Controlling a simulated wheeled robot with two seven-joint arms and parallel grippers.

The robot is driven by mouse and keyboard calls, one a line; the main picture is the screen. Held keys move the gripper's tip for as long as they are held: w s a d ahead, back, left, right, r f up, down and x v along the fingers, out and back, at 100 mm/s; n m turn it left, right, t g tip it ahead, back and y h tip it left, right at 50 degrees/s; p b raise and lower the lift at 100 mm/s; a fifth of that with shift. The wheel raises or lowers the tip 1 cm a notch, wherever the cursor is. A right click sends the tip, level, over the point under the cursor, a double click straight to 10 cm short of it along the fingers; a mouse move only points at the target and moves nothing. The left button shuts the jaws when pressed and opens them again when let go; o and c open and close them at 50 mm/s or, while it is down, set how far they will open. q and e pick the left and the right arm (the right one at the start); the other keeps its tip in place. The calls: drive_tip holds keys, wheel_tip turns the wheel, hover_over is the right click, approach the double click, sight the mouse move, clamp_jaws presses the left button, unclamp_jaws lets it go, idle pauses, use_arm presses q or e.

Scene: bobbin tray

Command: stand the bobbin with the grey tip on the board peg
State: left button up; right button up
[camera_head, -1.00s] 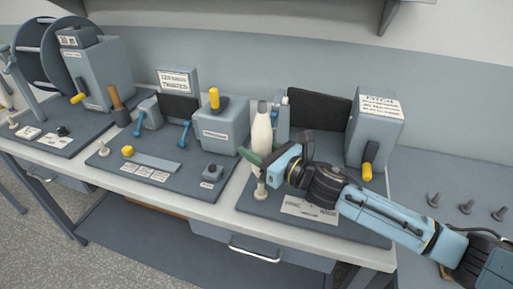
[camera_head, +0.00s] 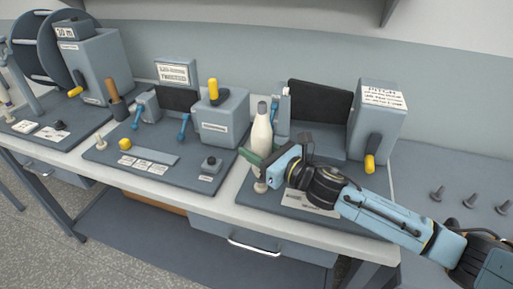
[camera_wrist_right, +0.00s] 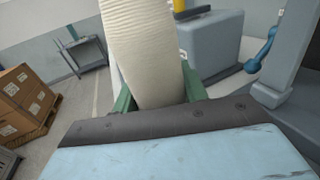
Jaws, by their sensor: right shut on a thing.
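The cream bobbin with the grey tip (camera_head: 262,131) stands upright in my right gripper (camera_head: 256,159), above the front left part of the right-hand board (camera_head: 355,228). The gripper's green fingers are shut on its lower part. In the right wrist view the bobbin's pale ribbed body (camera_wrist_right: 145,50) rises between the green fingers (camera_wrist_right: 160,95). The small pale board peg (camera_head: 260,186) shows just below the gripper, under the bobbin. My left gripper is not in view.
A grey box with a yellow handle and PITCH label (camera_head: 378,110) stands behind my right arm. Another board (camera_head: 120,160) with levers and a box lies left. Several grey pegs (camera_head: 470,201) stand at the right.

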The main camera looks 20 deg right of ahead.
drive_tip(key=shift+f+b, duration=0.9)
drive_tip(key=shift+f, duration=0.3)
drive_tip(key=o, duration=1.1)
drive_tip(key=b+v, duration=0.1)
drive_tip(key=v, duration=1.2)
drive_tip(key=shift+s+b, duration=0.2)
drive_tip(key=shift+b, duration=0.15)
drive_tip(key=shift+d, duration=0.1)
